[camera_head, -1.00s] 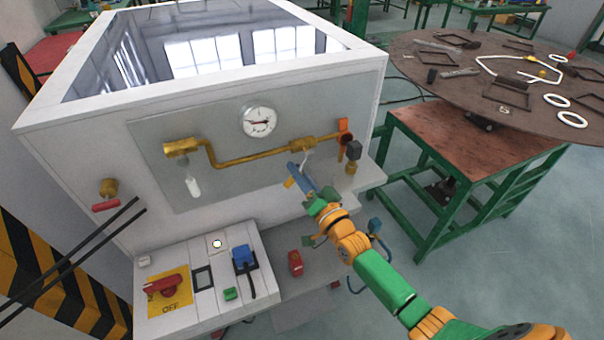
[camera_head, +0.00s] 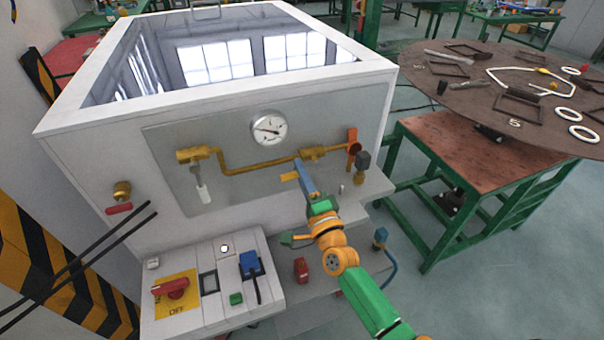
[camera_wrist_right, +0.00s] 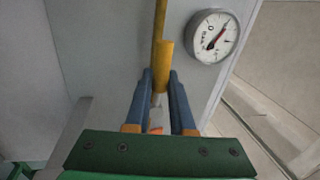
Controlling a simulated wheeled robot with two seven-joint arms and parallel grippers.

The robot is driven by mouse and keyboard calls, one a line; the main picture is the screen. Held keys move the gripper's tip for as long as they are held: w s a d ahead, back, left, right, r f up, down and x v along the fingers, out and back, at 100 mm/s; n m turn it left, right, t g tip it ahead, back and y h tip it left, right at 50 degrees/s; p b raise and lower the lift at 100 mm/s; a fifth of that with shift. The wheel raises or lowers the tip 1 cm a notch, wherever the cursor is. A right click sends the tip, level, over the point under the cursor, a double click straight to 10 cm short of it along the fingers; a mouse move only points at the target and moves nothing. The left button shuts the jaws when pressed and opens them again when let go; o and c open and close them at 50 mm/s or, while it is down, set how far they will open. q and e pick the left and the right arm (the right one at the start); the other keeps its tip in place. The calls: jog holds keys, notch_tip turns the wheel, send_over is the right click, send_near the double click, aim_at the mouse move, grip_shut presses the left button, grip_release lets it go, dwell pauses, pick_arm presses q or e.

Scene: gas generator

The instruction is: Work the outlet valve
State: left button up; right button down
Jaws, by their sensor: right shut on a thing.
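A brass pipe (camera_head: 255,164) runs across the grey panel, with a brass valve body (camera_head: 312,152) near its right end. My right gripper (camera_head: 301,168) is at that valve, just below and left of its body. In the right wrist view its two blue fingers (camera_wrist_right: 160,88) stand on either side of a pale handle (camera_wrist_right: 158,101) below the brass body (camera_wrist_right: 163,62) and are shut on it. The handle is mostly hidden by the fingers in both views. My left gripper is not in view.
The gauge (camera_head: 269,129) is above the pipe. A second valve with a white handle (camera_head: 202,190) hangs at left, and an orange lever (camera_head: 352,140) stands at right. A control box with a red switch (camera_head: 171,288) is below. A round table (camera_head: 470,97) stands at right.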

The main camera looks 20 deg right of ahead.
jog(key=shift+r+m, duration=0.3)
jog(key=shift+m, duration=0.1)
jog(key=c, duration=0.8)
grip_release()
jog(key=shift+w+f, duration=0.1)
jog(key=shift+o, duration=0.2)
jog(key=shift+s+f, duration=0.2)
jog(key=shift+s, duration=0.15)
jog(key=s+f, duration=0.1)
jog(key=s, duration=0.5)
jog(key=shift+b, duration=0.3)
jog(key=shift+s, duration=0.1)
